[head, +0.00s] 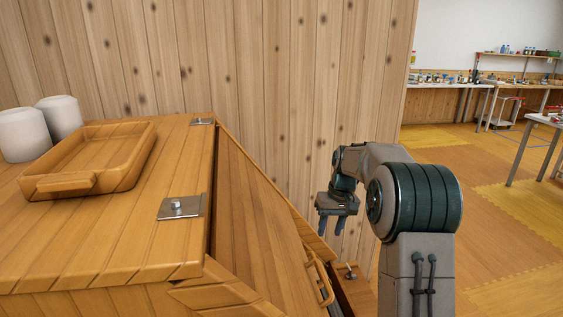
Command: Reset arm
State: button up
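My gripper (331,224) hangs at the end of my folded arm, right of the wooden cabinet and in front of the plank wall. It points down. Its two short fingers show a gap between them, with nothing held. It is small in the view and touches nothing that I can see.
A wooden cabinet (110,225) fills the left, with a slanted door (255,215) and a handle (320,280) on its right side. A wooden tray (95,152) and two white jars (24,135) (60,117) stand on top. Open floor (490,240) lies to the right, with benches (440,85) beyond.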

jog(key=s+a+r+t+h+p, duration=0.1)
jog(key=s+a+r, duration=0.1)
jog(key=s+r, duration=0.45)
jog(key=s+a+r+t+p, duration=0.1)
jog(key=s+r, duration=0.2)
jog(key=s, duration=0.7)
jog(key=s+a+f+m+p, duration=0.1)
jog(key=s+f, duration=0.1)
jog(key=s, duration=1.4)
jog(key=shift+s+t+h, duration=0.2)
jog(key=shift+t+h, duration=0.1)
jog(key=shift+t, duration=0.1)
